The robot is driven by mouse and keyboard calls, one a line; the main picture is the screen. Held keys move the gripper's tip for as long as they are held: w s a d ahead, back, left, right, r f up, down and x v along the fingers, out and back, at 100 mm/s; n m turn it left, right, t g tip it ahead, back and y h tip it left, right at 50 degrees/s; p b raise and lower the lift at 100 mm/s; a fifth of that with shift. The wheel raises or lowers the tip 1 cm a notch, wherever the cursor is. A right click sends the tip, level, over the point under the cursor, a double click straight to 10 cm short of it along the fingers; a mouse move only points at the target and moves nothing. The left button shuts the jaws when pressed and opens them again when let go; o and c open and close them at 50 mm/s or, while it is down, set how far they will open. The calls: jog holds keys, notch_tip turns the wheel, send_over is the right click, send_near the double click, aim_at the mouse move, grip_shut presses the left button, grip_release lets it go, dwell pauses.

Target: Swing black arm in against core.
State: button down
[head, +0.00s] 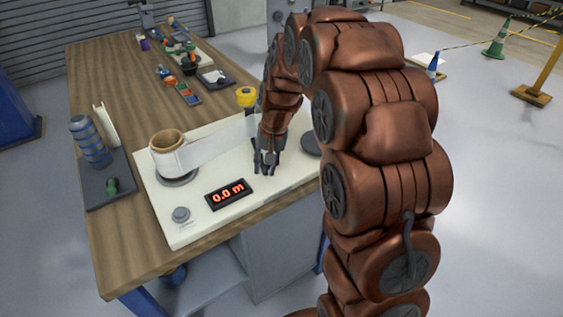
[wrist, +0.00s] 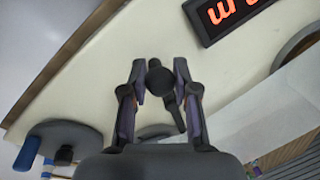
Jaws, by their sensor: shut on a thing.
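The black arm (wrist: 176,112) shows in the wrist view as a thin dark bar ending in a round black knob (wrist: 160,80). My gripper (wrist: 158,72) is shut on the knob, with a finger on each side; in the head view my gripper (head: 266,162) hides most of the arm. The tan core (head: 168,139) stands upright on a round dark plate at the left of the cream panel (head: 160,212). It stands left of my gripper, clearly apart. A pale translucent film (head: 222,140) runs from around the core rightward behind my gripper.
A display (head: 228,193) reads 0.0 m in front of my gripper. A yellow-topped post (head: 246,96) stands behind it, and a dark disc (head: 311,144) lies to the right. Blue rolls (head: 90,140) stand on a dark tray at left.

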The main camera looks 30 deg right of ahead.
jog(key=shift+a, duration=0.15)
dwell(0.3)
jog(key=c, duration=0.9)
grip_release()
jog(key=shift+o, duration=0.2)
notch_tip(320, 180, up, 12)
jog(key=s+d, duration=0.1)
jog(key=d, duration=0.1)
jog(key=shift+f, duration=0.1)
